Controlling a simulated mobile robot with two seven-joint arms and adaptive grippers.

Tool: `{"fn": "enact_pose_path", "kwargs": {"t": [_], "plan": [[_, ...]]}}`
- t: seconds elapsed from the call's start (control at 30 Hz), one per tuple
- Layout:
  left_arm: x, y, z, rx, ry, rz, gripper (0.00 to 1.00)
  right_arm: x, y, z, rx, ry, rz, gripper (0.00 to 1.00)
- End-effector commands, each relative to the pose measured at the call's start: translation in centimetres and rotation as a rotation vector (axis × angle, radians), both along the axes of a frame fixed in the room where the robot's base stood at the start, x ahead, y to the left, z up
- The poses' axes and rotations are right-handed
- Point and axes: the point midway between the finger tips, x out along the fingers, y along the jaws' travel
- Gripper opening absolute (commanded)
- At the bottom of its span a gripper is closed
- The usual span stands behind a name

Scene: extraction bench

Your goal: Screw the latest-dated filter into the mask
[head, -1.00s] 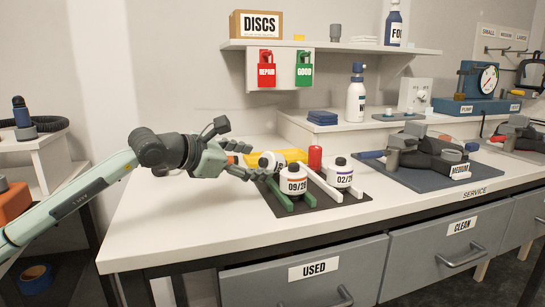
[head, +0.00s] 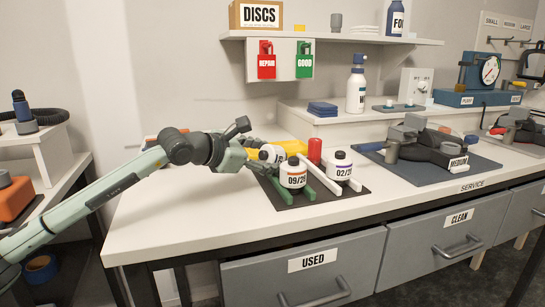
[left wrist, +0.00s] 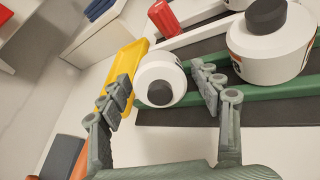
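A white filter with an orange band, labelled 09/2-something (head: 292,176), and one with a purple band, labelled 02/2-something (head: 339,167), stand upright between rails on a dark mat (head: 283,204). A third white filter (head: 268,154) lies tilted behind them by a yellow tray (head: 292,147); its date is not visible. My left gripper (left wrist: 163,88) is open, with its fingers on either side of the third filter (left wrist: 160,72) and a visible gap on the left. A dark mask with a MEDIUM label (head: 432,150) rests on a blue-grey mat (head: 392,172). My right gripper is not in view.
A red cylinder (head: 314,151) stands behind the filters. A spray bottle (head: 356,84), a blue stack (head: 323,109) and a gauge unit (head: 482,82) stand at the back. The bench front (head: 205,234) is clear. Drawers labelled USED (head: 311,260) and CLEAN (head: 459,218) are shut.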

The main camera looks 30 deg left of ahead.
Motion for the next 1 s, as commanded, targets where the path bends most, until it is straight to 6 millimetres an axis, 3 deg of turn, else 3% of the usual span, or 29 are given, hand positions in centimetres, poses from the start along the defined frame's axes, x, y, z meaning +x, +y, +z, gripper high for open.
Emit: {"fn": "enact_pose_path", "kwargs": {"t": [0.07, 0.37, 1.0], "plan": [[0.0, 0.0, 0.0, 0.0, 0.0, 0.0, 0.5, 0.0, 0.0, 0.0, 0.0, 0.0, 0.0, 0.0], [0.0, 0.0, 0.0, 0.0, 0.0, 0.0, 0.13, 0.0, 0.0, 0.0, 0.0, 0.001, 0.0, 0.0], [0.0, 0.0, 4.3, 0.0, -0.003, -0.001, 0.13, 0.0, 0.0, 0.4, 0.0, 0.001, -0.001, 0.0]]}}
